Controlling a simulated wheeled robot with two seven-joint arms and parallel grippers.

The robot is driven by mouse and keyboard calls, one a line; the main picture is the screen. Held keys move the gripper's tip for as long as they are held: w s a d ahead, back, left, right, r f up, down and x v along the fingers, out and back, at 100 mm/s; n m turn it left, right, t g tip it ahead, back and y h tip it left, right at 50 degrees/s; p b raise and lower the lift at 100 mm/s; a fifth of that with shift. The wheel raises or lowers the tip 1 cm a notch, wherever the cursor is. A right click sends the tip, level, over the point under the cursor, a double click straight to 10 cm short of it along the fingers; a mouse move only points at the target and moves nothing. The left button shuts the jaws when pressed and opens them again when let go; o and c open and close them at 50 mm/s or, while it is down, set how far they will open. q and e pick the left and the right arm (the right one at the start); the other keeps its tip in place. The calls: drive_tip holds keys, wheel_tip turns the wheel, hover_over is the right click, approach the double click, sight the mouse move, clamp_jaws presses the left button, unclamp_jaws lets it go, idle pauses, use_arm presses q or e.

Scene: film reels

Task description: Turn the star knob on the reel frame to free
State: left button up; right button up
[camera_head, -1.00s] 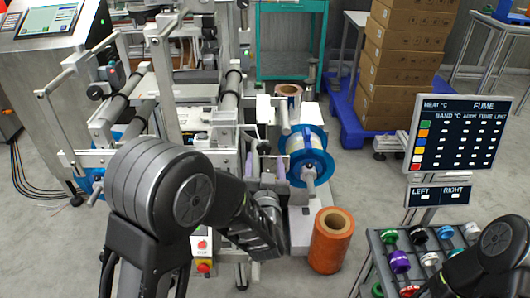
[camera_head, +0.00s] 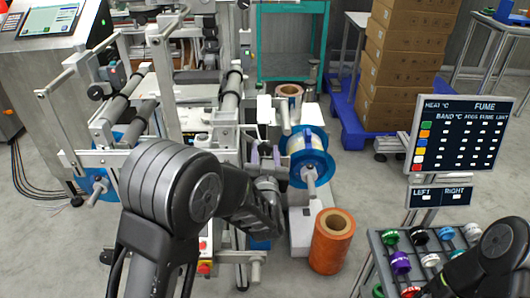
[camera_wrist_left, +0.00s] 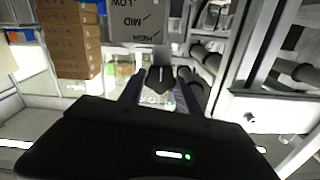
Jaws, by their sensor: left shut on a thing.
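My left gripper (camera_head: 265,158) is beside the reel frame, left of the blue-flanged reel (camera_head: 308,160). In the left wrist view its two dark fingers (camera_wrist_left: 160,90) are closed around a small dark part (camera_wrist_left: 159,82), which looks like the star knob. The knob's lobes and setting are too dark and small to read. In the head view my own wrist and the frame hide the knob. My right arm shows only at the lower right corner, and its gripper is out of the picture.
An orange roll (camera_head: 332,243) stands right of my left wrist. A board marked FUME (camera_head: 455,135) stands above a rack (camera_head: 375,245) of coloured reels at right. Boxes (camera_head: 410,60) are stacked behind. Frame bars (camera_wrist_left: 260,80) run close beside the gripper.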

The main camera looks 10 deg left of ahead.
use_arm(q)
clamp_jaws()
